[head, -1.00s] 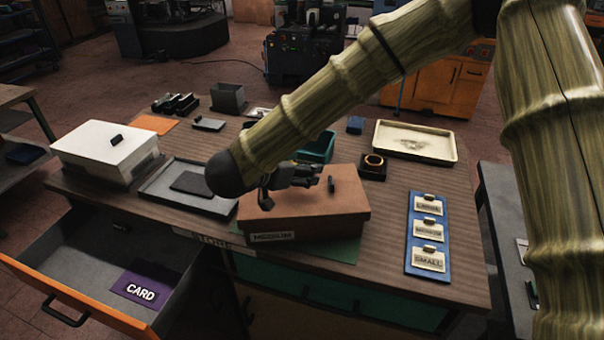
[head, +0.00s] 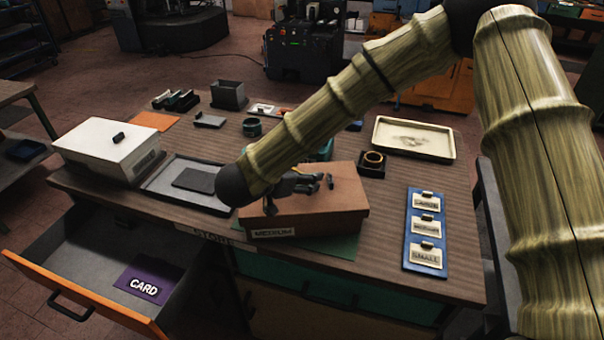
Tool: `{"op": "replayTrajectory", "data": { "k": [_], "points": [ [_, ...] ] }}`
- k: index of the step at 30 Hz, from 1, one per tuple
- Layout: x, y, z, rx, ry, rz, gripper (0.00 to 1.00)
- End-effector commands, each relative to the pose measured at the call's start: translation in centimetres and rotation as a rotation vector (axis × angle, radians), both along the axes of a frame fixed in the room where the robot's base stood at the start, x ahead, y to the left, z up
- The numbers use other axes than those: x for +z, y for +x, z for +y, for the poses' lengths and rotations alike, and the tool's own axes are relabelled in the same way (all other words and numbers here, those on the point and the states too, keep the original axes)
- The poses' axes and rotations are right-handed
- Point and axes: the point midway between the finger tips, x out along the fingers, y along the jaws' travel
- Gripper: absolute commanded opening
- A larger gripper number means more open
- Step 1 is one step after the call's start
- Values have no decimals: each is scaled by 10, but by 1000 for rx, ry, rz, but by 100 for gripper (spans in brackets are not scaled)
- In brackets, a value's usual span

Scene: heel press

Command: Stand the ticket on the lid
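The brown box (head: 345,205) stands at the front middle of the bench with a MEDIUM label (head: 273,232) on its front. A small dark knob (head: 330,181) stands on its lid (head: 345,174). My gripper (head: 312,183) is over this lid, its fingers pointing right, close to the knob; I cannot tell if they touch. My forearm hides part of the gripper, so its opening and anything in it are unclear. Tickets marked large (head: 426,203), medium (head: 426,229) and small (head: 425,256) sit on a blue board (head: 412,250) at the right.
A white lidded box (head: 105,150) stands at the left beside a grey tray (head: 165,200) with a dark plate. An open drawer (head: 95,262) holds a purple CARD (head: 143,285). A cream tray (head: 440,150) and a dark block with a brass ring (head: 373,160) are behind right.

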Motion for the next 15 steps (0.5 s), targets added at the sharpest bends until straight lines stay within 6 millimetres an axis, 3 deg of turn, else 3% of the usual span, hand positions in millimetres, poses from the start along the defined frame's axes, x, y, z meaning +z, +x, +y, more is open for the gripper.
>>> {"op": "replayTrajectory", "data": {
  "k": [3,15],
  "points": [
    [0,0,0,0,0,0,83],
    [4,0,1,0,1,-1,83]
  ]
}}
